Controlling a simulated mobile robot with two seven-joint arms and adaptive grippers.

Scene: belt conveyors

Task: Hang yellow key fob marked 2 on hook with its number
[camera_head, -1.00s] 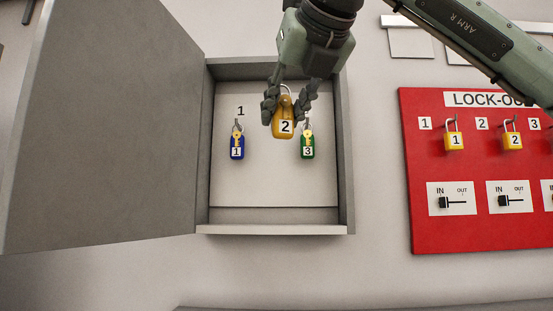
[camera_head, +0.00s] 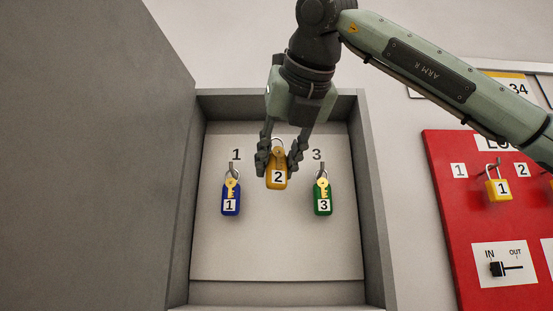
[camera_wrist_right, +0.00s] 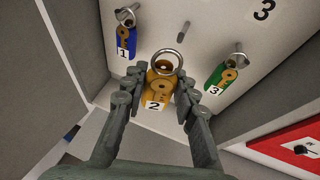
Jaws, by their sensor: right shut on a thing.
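The yellow key fob marked 2 (camera_head: 277,179) hangs between the fingers of my right gripper (camera_head: 279,158), which is shut on it. In the right wrist view the fob (camera_wrist_right: 155,92) is between the fingertips (camera_wrist_right: 155,95), its metal ring upright above it. The blue fob marked 1 (camera_head: 231,199) and the green fob marked 3 (camera_head: 322,199) hang on hooks to either side. A bare hook (camera_wrist_right: 185,28) shows between them in the right wrist view, beyond the fob and apart from its ring. In the head view that hook and its number are hidden behind my gripper. My left gripper is out of view.
The grey cabinet (camera_head: 375,200) has side walls close around the fobs. Its open door (camera_head: 80,150) stands at the left. A red lock-out board (camera_head: 455,215) with yellow padlocks is on the wall at the right.

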